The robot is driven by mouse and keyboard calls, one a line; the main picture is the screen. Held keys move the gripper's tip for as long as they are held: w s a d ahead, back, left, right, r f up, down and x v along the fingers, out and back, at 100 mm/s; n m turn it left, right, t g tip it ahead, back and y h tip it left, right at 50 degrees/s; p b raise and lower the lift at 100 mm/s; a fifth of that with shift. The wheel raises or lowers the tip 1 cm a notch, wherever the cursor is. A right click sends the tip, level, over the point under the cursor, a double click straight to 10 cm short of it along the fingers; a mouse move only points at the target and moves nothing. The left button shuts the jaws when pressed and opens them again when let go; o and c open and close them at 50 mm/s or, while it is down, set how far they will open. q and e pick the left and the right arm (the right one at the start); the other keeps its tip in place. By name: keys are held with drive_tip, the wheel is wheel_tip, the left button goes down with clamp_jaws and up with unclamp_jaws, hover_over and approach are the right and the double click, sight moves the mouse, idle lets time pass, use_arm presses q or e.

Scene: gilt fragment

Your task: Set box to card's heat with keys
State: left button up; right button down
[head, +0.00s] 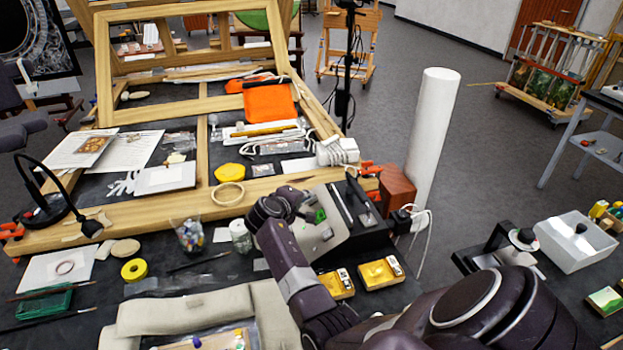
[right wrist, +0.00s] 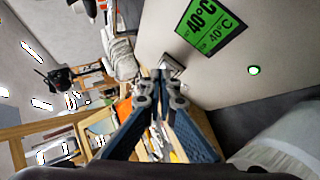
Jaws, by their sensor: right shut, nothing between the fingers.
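The control box (head: 318,240) is a pale grey unit with a small green display, partly behind my right gripper (head: 303,212) in the head view. In the right wrist view its pale face (right wrist: 225,75) fills the upper right. The green display (right wrist: 210,22) there shows a large 40°C with a smaller 40°C beside it. A round green light (right wrist: 253,71) is lit on the face. My right gripper (right wrist: 162,76) is shut and empty, its tips at a small grey key (right wrist: 172,66); contact cannot be told. I cannot pick out the card. My left gripper is out of view.
A wooden frame (head: 150,218) covers much of the table, with an orange pad (head: 268,103) and tools on it. A white column (head: 433,140) and a reddish block (head: 397,190) stand to the right.

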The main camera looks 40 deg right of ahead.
drive_tip(key=shift+s+d+f, duration=0.15)
drive_tip(key=shift+f, duration=0.2)
idle(0.5)
drive_tip(key=shift+w+a+r+p, duration=0.25)
drive_tip(key=shift+a+r+p, duration=0.15)
drive_tip(key=shift+r, duration=0.35)
idle(0.3)
drive_tip(key=shift+d+f, duration=0.15)
drive_tip(key=shift+f, duration=0.05)
drive_tip(key=shift+s+d+f, duration=0.25)
drive_tip(key=shift+f, duration=0.3)
idle(1.0)
drive_tip(key=shift+r, duration=0.1)
drive_tip(key=shift+w+a+r, duration=0.25)
drive_tip(key=shift+a+r, duration=0.15)
drive_tip(key=shift+r, duration=0.25)
